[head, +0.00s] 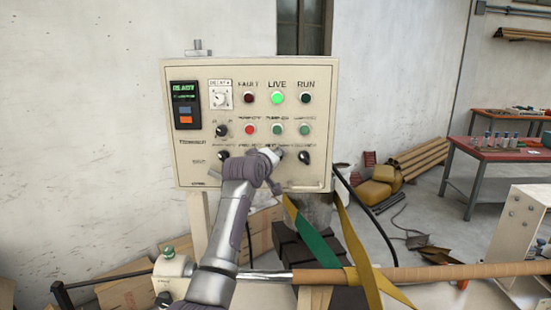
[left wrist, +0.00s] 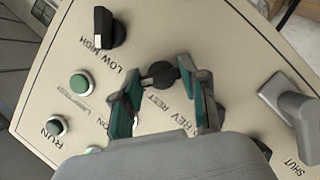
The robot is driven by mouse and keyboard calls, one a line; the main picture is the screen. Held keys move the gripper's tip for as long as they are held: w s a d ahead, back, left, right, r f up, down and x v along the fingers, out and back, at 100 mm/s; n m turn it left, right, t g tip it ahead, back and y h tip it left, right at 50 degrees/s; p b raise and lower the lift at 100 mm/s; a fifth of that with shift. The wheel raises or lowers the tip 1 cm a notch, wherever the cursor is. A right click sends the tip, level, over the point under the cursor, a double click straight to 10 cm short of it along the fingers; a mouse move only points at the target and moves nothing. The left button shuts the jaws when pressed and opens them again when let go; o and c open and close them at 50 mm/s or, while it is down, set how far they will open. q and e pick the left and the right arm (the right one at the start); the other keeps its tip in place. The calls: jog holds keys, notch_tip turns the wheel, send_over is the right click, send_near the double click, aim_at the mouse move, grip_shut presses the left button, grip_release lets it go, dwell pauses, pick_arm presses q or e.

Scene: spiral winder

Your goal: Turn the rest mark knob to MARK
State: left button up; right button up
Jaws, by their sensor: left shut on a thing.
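The rest mark knob (left wrist: 162,74) is a small black knob on the cream panel (head: 180,165), with the word REST printed beside it. In the left wrist view my left gripper (left wrist: 166,80) has its teal-padded fingers on either side of the knob and is shut on it. In the head view my left gripper (head: 268,156) reaches the panel's bottom row and covers part of it. The knob's pointer direction is unclear and the MARK label is not readable. My right gripper is not in view.
A LOW/HIGH knob (left wrist: 105,28) and a green button (left wrist: 80,85) are close by. A grey handle (left wrist: 290,108) stands out near the word SHUT. The LIVE lamp (head: 278,98) glows green. A long brown roll (head: 430,272) lies below the panel.

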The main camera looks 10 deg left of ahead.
pick_arm(q)
jog(key=shift+r, duration=0.15)
jog(key=o, duration=1.1)
jog(key=shift+o, duration=0.2)
jog(key=v, duration=1.1)
jog(key=shift+s, duration=0.45)
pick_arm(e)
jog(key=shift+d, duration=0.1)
